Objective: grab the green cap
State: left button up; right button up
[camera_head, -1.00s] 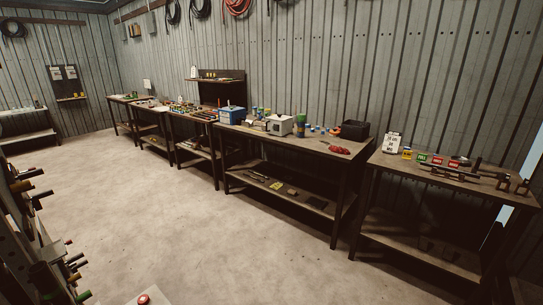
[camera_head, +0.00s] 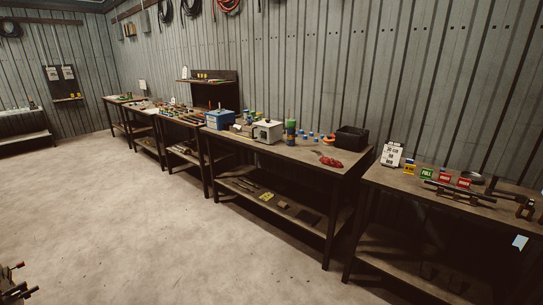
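Several small coloured pieces, blue and greenish (camera_head: 312,136), stand on the middle workbench (camera_head: 222,139) along the wall. They are too small for me to tell which one is a green cap. A taller green and dark cylinder (camera_head: 291,128) stands just left of them. Neither of my grippers is in view.
A black bin (camera_head: 351,137), red pieces (camera_head: 331,162), a white-grey box (camera_head: 267,131) and a blue box (camera_head: 220,119) are on the middle bench. The right bench (camera_head: 408,183) holds a sign (camera_head: 391,155) and coloured labelled boxes (camera_head: 445,176). The concrete floor (camera_head: 110,220) is open.

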aim_at(291, 123)
jog(key=i+l, duration=0.85)
jog(key=i, duration=0.25)
jog(key=i+l, duration=0.15)
jog(key=i, duration=0.3)
jog(key=i+j, duration=0.1)
jog(key=i, duration=0.65)
jog(key=i+j+u, duration=0.1)
jog(key=i, duration=0.65)
